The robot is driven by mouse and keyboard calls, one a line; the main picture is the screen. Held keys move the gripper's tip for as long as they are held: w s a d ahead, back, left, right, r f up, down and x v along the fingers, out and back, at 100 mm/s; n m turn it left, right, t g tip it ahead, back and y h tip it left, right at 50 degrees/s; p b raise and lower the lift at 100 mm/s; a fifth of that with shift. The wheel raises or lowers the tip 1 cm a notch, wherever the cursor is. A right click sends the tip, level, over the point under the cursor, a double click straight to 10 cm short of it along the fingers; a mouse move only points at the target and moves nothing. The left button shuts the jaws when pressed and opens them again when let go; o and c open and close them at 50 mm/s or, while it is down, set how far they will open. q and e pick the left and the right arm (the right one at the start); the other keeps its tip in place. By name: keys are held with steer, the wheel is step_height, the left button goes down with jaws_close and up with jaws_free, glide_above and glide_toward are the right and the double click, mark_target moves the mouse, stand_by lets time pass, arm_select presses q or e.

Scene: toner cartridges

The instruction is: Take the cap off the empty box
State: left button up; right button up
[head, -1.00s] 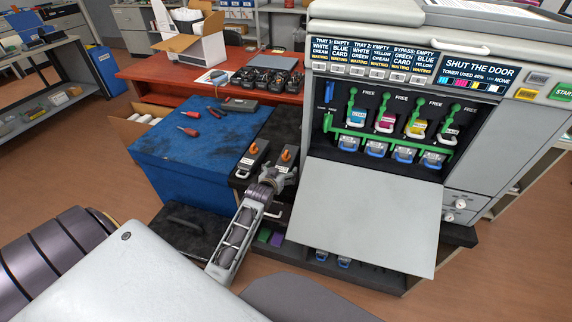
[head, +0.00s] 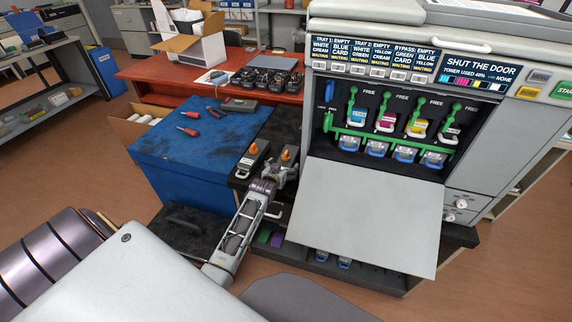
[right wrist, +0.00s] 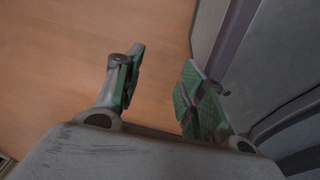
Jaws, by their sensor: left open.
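Two dark boxes with orange caps stand side by side on the black surface left of the printer. The left box (head: 251,165) has an orange cap (head: 254,150) on top. The right box (head: 292,167) has its own orange cap (head: 286,154). I cannot tell which box is empty; their labels are too small to read. My left gripper (head: 283,172) is open at the near side of the right box, just below its cap, and partly hides that box. I cannot tell whether it touches. My right gripper (right wrist: 160,85) is open and empty, with its green pads apart above the floor.
The printer's lowered door (head: 365,215) lies close right of my left gripper. A blue cabinet (head: 185,175) with red-handled tools (head: 188,131) stands to the left. Behind is a red table (head: 150,75) with a cardboard box (head: 200,45) and several black parts.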

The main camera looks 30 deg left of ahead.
mark_target(283, 166)
arm_select(q)
steer(key=c, duration=1)
steer(key=shift+c, duration=0.4)
steer(key=shift+r, duration=0.75)
step_height(283, 166, up, 7)
steer(key=shift+f+p, duration=0.1)
steer(key=shift+p, duration=0.55)
steer(key=shift+r, duration=0.85)
arm_select(e)
steer(key=shift+s+d, duration=0.85)
steer(key=shift+s, duration=0.25)
